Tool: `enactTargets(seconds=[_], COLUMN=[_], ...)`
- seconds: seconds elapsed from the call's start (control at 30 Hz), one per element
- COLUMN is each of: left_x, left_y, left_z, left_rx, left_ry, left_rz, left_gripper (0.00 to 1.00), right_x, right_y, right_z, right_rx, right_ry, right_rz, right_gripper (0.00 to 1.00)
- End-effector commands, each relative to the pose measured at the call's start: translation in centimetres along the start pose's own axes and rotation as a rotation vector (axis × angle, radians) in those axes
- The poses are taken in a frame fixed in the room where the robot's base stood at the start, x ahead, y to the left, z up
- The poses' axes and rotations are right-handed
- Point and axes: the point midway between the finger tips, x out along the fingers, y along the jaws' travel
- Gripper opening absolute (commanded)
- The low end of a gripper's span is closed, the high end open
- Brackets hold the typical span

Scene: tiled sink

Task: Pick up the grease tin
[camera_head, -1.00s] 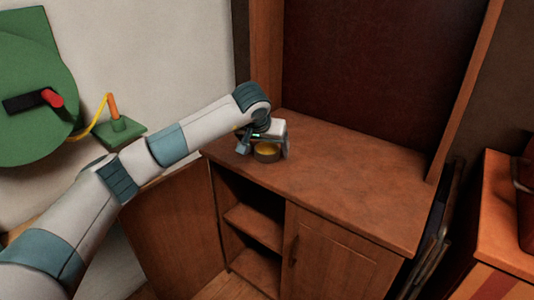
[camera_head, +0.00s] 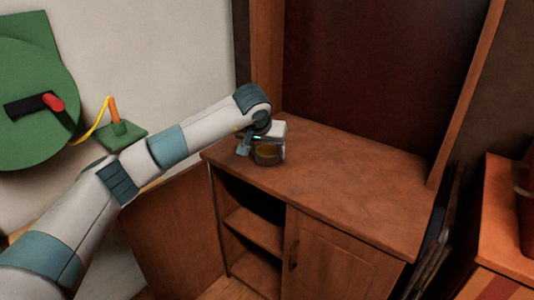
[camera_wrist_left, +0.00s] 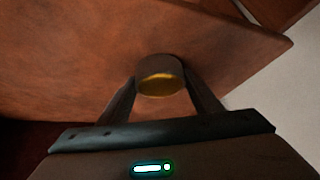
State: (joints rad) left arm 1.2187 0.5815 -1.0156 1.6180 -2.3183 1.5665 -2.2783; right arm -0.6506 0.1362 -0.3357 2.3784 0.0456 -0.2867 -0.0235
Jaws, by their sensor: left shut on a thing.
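The grease tin is a small round dark tin with a yellow inside (camera_head: 267,155). I cannot tell whether the tin touches the cabinet top. My right gripper is not in view.
The cabinet top is bare to the right of the tin. The cabinet has open shelves (camera_head: 252,222) and an open door (camera_head: 175,235) below. A green machine (camera_head: 35,90) is at the left, and an orange-topped unit (camera_head: 500,225) at the right.

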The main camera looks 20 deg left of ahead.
Motion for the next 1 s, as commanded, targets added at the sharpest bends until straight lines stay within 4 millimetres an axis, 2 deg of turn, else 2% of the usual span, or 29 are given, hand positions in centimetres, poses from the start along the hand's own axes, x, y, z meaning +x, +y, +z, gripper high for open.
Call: enactTargets(seconds=[0.27, 0.7, 0.9, 1.0], left_x=[-3.4, -8.2, -9.5, -9.8], left_y=[0.3, 8.5, 10.7, 11.2], left_z=[-2.2, -3.5, -3.8, -3.9], left_rx=[0.001, 0.001, 0.000, 0.000], left_ry=[0.005, 0.004, 0.004, 0.002], left_rz=[0.001, 0.002, 0.001, 0.000], left_gripper=[0.25, 0.25, 0.25, 0.25], right_x=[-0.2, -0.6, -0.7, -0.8], right_y=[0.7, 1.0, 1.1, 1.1], right_z=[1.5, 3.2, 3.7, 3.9], right_rx=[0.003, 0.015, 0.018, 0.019], right_ry=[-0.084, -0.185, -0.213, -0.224], right_rz=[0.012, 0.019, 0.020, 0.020], right_gripper=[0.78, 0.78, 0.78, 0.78])
